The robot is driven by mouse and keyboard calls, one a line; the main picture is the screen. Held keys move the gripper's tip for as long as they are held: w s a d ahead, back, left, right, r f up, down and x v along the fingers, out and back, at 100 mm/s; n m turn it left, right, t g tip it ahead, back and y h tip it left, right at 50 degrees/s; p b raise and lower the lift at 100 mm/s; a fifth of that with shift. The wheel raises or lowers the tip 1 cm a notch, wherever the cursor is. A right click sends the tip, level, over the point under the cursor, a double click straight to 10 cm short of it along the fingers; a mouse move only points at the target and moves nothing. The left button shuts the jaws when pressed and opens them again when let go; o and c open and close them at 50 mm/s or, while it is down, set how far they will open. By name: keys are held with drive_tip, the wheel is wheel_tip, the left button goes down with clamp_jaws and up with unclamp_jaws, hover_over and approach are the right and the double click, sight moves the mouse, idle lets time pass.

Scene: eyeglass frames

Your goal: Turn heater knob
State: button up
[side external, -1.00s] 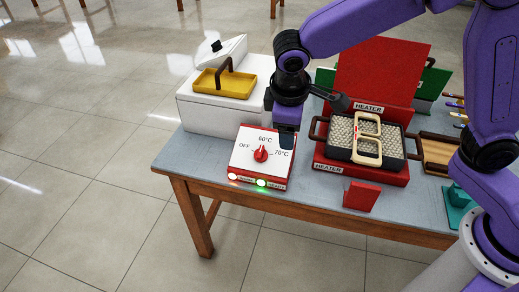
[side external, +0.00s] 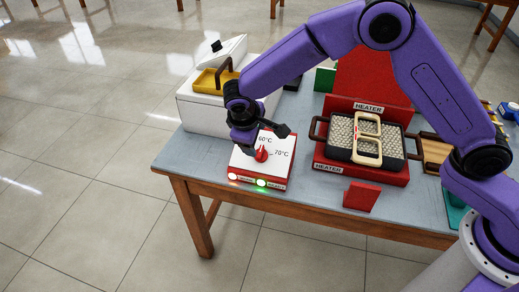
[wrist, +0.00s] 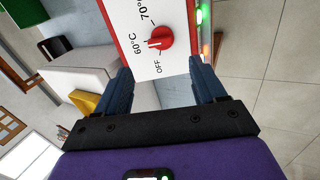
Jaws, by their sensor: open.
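The heater knob (side external: 261,154) is red and round, on a white-topped control box (side external: 273,174) with red sides at the table's front left. In the wrist view the knob (wrist: 160,38) has a white mark pointing toward the 60°C label, with OFF and 70°C to either side. My gripper (wrist: 161,72) is open and empty, its two dark fingers spread wide. In the wrist view the knob lies ahead of the gap between the fingertips, with no visible contact. In the side view my gripper (side external: 244,140) is over the box's left part and hides the OFF label.
A red heater (side external: 380,175) holds a dark tray of beads with a cream eyeglass frame (side external: 368,140) across it. A white box with a yellow tray (side external: 205,80) stands behind the control box. A red block (side external: 361,196) sits near the front edge. A green light (side external: 261,183) glows.

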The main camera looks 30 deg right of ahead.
sight(260, 151)
drive_tip(key=x, duration=1)
drive_tip(key=shift+r, duration=0.1)
drive_tip(key=c, duration=1)
